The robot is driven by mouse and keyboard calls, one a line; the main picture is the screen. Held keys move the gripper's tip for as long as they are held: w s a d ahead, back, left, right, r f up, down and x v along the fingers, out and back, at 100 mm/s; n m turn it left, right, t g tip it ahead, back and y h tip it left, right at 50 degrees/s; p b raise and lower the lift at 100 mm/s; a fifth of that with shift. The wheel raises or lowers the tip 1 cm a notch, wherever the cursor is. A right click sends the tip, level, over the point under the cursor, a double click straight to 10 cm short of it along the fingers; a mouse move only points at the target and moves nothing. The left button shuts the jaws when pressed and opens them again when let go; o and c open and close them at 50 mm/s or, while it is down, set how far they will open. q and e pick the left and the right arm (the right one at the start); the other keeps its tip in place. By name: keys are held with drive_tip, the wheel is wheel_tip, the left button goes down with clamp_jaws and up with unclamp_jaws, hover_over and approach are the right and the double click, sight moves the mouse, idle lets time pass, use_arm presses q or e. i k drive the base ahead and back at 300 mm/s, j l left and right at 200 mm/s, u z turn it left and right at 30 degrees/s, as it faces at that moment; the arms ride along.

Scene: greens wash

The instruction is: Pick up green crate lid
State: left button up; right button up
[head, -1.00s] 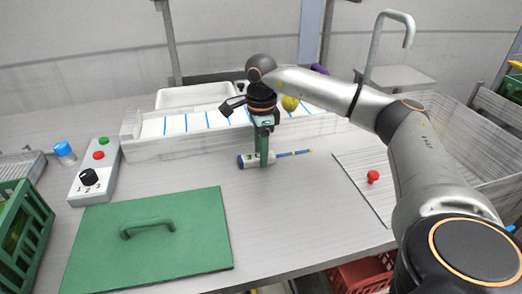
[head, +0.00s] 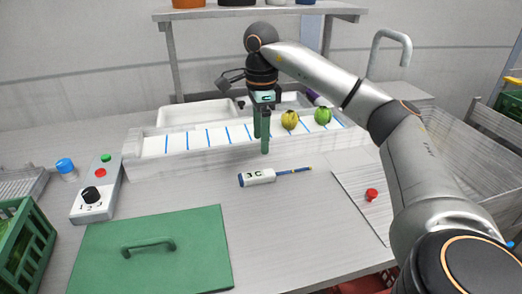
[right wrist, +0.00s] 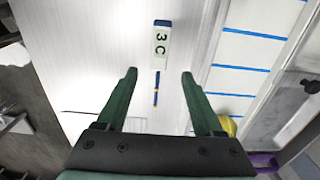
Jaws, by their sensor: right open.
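The green crate lid (head: 195,250) lies flat on the table at the front left in the head view. Its raised handle (head: 148,246) is in the middle of its top. My right gripper (head: 261,145) is open and empty, pointing down above the table behind the thermometer-like probe, well behind and to the right of the lid. The right wrist view shows its two green fingers (right wrist: 158,80) spread apart, with nothing between them. The lid is not in the right wrist view. My left gripper is not in view.
The white probe marked 3C (head: 258,177) lies on the table; it also shows in the right wrist view (right wrist: 161,45). A control box (head: 97,190) and green crate (head: 25,245) are left. A lane-marked tray (head: 180,142) stands behind.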

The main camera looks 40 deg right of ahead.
sight(184, 251)
drive_tip(key=k, duration=1)
